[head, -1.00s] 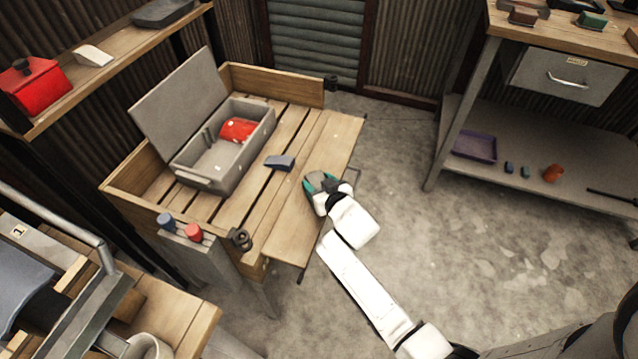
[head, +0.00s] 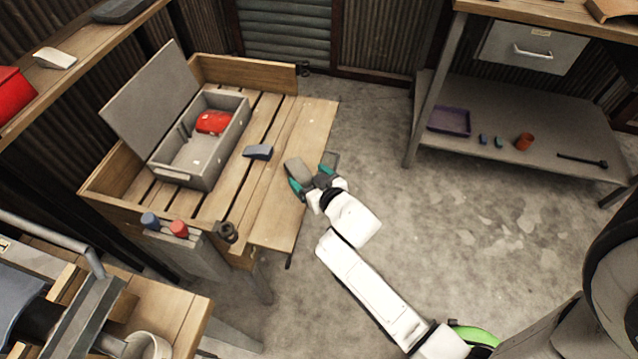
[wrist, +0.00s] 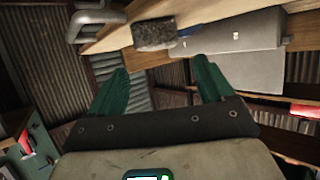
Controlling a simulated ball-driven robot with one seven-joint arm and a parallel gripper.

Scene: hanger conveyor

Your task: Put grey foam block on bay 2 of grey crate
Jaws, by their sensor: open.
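The grey foam block (head: 299,171) sits near the outer edge of the slatted wooden bench in the head view. It also shows in the wrist view (wrist: 155,34), beyond my fingertips. My gripper (head: 313,176) is open and empty, just right of the block, with its teal fingers apart. In the wrist view my gripper (wrist: 160,78) shows a clear gap to the block. The grey crate (head: 213,172) stands on the bench to the left with its lid (head: 150,98) raised. A red object (head: 213,122) lies in its far part; the near part looks empty. Bay numbers are unreadable.
A blue-grey block (head: 258,152) lies on the bench between the foam block and the crate. Blue (head: 150,220) and red (head: 179,228) items stand at the bench's near end. A metal shelf with a purple tray (head: 449,121) is at right. Floor right of the bench is clear.

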